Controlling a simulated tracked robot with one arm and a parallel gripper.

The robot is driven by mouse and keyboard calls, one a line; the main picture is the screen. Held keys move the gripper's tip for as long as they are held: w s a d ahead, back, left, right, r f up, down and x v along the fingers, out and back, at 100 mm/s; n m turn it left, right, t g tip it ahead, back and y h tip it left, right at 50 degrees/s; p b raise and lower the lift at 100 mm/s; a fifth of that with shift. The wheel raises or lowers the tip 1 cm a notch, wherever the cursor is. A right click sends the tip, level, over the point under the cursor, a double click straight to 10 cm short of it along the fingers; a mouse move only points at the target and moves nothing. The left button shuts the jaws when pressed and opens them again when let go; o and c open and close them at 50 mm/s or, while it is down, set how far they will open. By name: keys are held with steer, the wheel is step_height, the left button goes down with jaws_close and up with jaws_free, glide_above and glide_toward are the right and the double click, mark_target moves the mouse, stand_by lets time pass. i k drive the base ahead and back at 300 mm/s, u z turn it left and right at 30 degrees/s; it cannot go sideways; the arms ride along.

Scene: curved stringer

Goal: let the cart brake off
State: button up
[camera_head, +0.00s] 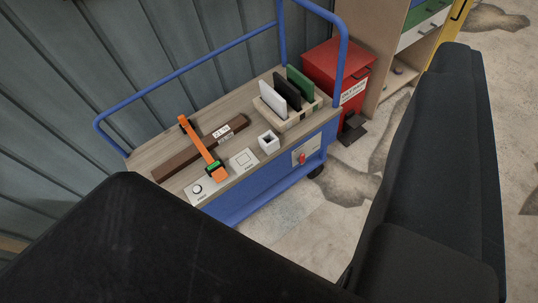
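A blue cart with a wooden top (165,149) stands against the grey wall. On its blue front side, near the right end, a pale plate (313,147) carries a small red lever (302,158), which looks like the brake control. The lever's exact setting is too small to tell. My gripper (290,113) shows as two large dark fingers, one at lower left and one at right, spread wide apart. Nothing is between them close up. The cart lies beyond them, and the red lever shows in the gap. The left finger hides part of the cart's lower front.
On the cart top are an orange clamp (203,148) across a brown bar (180,161), a small white square holder (268,142) and a rack (297,117) with upright panels. A red bin (331,66) stands right of the cart. The stained floor (283,218) before it is clear.

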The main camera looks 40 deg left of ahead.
mark_target(301, 160)
steer(key=u, duration=0.55)
steer(key=k, duration=1.35)
steer(key=z, duration=0.6)
steer(key=i, duration=1.75)
steer(key=u, duration=0.55)
steer(key=i, duration=0.5)
steer(key=u, duration=0.45)
